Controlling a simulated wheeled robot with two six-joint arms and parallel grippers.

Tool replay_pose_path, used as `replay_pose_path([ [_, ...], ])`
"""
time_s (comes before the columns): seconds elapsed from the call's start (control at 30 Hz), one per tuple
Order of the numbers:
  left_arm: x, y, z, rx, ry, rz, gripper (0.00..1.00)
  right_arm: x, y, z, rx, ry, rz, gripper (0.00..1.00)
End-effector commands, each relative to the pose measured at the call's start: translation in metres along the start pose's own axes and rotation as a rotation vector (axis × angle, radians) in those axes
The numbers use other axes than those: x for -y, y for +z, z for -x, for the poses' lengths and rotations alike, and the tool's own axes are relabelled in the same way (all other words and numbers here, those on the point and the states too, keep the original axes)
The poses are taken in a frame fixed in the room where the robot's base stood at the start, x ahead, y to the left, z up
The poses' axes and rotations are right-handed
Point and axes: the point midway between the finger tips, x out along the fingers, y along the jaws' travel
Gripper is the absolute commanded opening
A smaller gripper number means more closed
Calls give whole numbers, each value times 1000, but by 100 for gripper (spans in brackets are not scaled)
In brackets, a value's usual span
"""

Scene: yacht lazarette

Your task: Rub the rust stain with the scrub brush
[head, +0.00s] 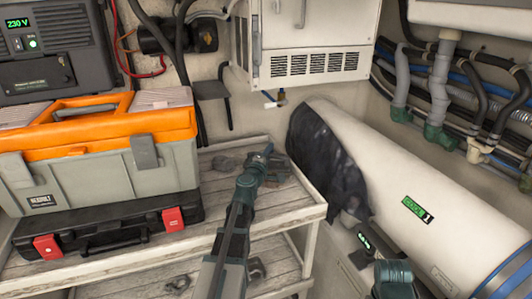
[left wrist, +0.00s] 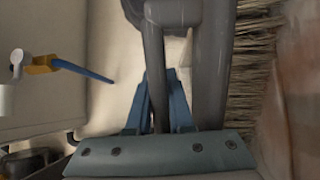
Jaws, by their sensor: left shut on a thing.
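My left gripper (head: 264,160) reaches out over the top shelf of the rack in the head view. In the left wrist view the left gripper (left wrist: 158,95) is shut on the grey handle of the scrub brush (left wrist: 210,70). The brush's pale bristles (left wrist: 252,75) face right, toward a blurred surface with a reddish-brown tint (left wrist: 305,110). That tint may be the rust stain; I cannot tell whether the bristles touch it. In the head view the brush is hard to tell apart from the gripper, and no stain shows clearly.
The shelf rack (head: 303,212) carries an orange-and-grey toolbox (head: 95,155) on a black case (head: 110,230) at the left. A white vented cabinet (head: 310,35) hangs above. A large white cylinder (head: 390,180) with a dark cover (head: 325,165) lies at the right, below pipes and hoses.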

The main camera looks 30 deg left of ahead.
Motion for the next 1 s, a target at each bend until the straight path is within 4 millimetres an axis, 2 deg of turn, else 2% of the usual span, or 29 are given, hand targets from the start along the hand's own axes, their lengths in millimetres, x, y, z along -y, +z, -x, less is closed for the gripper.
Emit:
replay_pose_path([
  [0.23, 0, 7, 4, 8, 0, 0, 0, 0, 0, 0, 0, 0, 0, 50],
  [0.63, -2, 28, 30, 11, 0, 1, 0, 0, 0, 2, 0, 0, 0, 50],
  [1.0, -2, 34, 36, 12, 0, 3, 0, 0, 0, 2, 0, 0, 0, 50],
])
